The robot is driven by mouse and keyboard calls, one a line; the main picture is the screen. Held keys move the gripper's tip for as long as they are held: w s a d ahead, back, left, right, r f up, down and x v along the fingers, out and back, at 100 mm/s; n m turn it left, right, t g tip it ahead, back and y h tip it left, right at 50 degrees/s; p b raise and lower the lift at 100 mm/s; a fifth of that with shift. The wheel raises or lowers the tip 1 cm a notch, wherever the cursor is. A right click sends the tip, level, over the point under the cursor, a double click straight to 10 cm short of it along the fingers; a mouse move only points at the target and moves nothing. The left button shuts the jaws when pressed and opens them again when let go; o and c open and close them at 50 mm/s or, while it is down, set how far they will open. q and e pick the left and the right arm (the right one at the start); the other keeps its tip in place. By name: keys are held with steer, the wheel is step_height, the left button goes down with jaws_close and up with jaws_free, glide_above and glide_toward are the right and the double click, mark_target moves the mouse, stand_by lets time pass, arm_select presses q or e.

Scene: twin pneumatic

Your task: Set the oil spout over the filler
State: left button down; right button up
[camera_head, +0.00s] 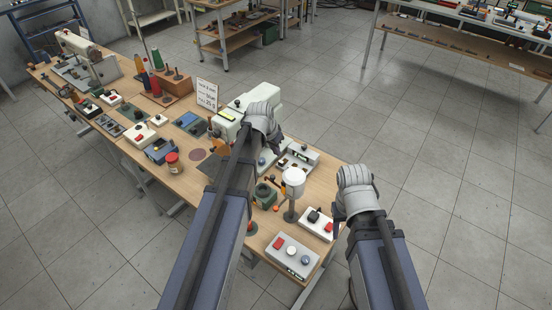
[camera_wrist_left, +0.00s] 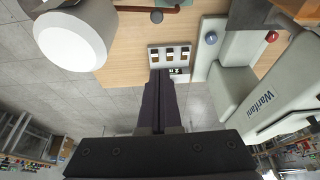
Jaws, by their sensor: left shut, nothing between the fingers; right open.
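A white cup-shaped vessel (camera_head: 293,178) stands on a dark post near the front right of the bench. A large white round body, probably the same vessel, fills the upper left of the left wrist view (camera_wrist_left: 70,42). A thin brown arm (camera_head: 277,181) sits beside it above a dark green block (camera_head: 264,195). I cannot tell for sure which part is the oil spout or the filler. My left gripper (camera_wrist_left: 160,76) is shut and empty, above the bench by the sewing machine. My right gripper (camera_head: 338,212) is open off the bench's right edge; its fingertips are mostly hidden.
The white sewing machine (camera_wrist_left: 265,95) stands close to my left gripper. A white switch box (camera_head: 292,255) and a small red-and-black control box (camera_head: 318,223) lie at the front right. A red-lidded jar (camera_head: 172,162) stands left. Floor right of the bench is clear.

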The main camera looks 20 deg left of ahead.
mark_target(272, 176)
arm_select(q)
step_height(272, 176, down, 10)
steer(key=b, duration=0.9)
steer(key=shift+s, duration=0.2)
steer(key=shift+a, duration=0.1)
steer(key=shift+s+a, duration=0.45)
steer(key=shift+s, duration=0.3)
steer(key=shift+r, duration=0.1)
steer(key=shift+w, duration=0.15)
